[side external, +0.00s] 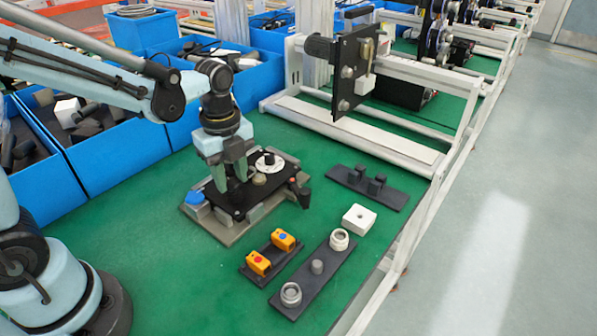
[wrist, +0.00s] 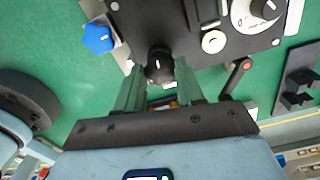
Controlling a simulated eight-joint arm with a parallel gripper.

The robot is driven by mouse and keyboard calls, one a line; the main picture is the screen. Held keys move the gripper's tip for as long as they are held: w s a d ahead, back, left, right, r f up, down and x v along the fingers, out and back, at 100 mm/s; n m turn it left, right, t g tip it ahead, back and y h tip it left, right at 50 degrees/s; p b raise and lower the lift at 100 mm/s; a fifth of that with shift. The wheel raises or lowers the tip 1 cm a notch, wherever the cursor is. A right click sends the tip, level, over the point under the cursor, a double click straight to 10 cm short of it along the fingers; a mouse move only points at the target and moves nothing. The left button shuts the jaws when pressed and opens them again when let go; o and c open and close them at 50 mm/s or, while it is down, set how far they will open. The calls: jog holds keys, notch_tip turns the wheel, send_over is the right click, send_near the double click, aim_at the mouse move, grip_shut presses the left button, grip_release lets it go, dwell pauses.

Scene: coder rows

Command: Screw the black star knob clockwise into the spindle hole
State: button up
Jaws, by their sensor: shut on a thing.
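The black star knob (wrist: 160,65) shows between the fingertips of my gripper (wrist: 158,77) in the wrist view, over the edge of the black plate (wrist: 200,15). My gripper is shut on the knob. In the side view my gripper (side external: 231,183) points down at the near left part of the black plate (side external: 262,198); its fingers largely hide the knob there. The spindle hole is not visible, and I cannot tell how far the knob sits in it.
On the same fixture are a blue knob (side external: 194,198), a white dial (side external: 270,162) and a dark lever with a red end (side external: 301,192). Orange boxes (side external: 284,240) and a dark strip with rings (side external: 316,268) lie nearby. Blue bins (side external: 105,155) stand behind. Green table is clear at front left.

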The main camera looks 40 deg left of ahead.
jog(key=m, duration=0.5)
jog(key=o, duration=1.1)
